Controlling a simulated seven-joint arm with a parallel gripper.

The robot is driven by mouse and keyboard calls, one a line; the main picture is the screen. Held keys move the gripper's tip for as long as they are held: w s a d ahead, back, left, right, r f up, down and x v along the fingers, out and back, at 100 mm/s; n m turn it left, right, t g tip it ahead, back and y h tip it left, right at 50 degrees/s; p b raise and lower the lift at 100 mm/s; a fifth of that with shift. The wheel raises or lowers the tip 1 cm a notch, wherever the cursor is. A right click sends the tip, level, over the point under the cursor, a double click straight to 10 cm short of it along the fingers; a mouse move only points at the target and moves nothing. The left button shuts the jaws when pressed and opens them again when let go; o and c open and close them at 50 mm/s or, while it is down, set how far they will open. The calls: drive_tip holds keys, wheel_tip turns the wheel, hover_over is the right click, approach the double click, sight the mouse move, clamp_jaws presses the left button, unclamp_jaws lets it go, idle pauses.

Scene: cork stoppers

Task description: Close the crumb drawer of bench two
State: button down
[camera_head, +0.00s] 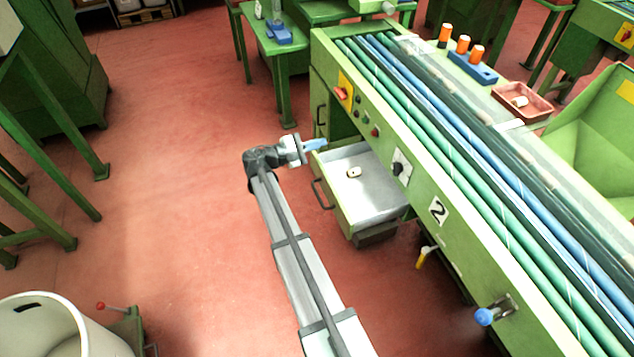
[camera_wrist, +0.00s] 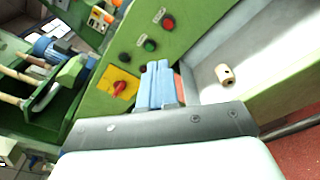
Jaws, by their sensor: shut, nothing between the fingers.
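The crumb drawer (camera_head: 375,205) stands open, pulled out from the green bench marked 2 (camera_head: 437,211). A small pale cork piece (camera_head: 353,173) lies on its grey metal floor; it also shows in the wrist view (camera_wrist: 225,74). The drawer's dark handle (camera_head: 322,194) is on its left front face. My gripper (camera_head: 316,145) is above the drawer's back left corner, near the bench face, with blue fingertips shut and empty. In the wrist view the blue fingers (camera_wrist: 158,86) lie together beside the drawer's interior. I cannot tell whether they touch anything.
The bench face carries a red switch on a yellow plate (camera_head: 344,91), buttons and a dial (camera_head: 400,166). A yellow-handled lever (camera_head: 422,257) and a blue knob (camera_head: 484,316) stick out farther right. Red floor (camera_head: 190,190) left of the drawer is clear. A white bin (camera_head: 45,330) stands lower left.

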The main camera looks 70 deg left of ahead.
drive_tip(key=s+d+f+n+h, duration=0.1)
drive_tip(key=s+d+f+n, duration=0.25)
drive_tip(key=s+f, duration=0.35)
drive_tip(key=s+d+f+n, duration=0.2)
drive_tip(key=s+f+n, duration=0.2)
drive_tip(key=s, duration=0.5)
approach(326, 180)
drive_tip(key=shift+t, duration=0.4)
drive_tip(key=w, duration=0.6)
drive_tip(key=shift+w+f, duration=0.25)
drive_tip(key=shift+w, duration=0.15)
drive_tip(key=w, duration=1.9)
drive_tip(key=shift+w, duration=0.35)
drive_tip(key=shift+r, duration=0.1)
drive_tip(key=s, duration=1.5)
drive_tip(key=shift+w, duration=0.15)
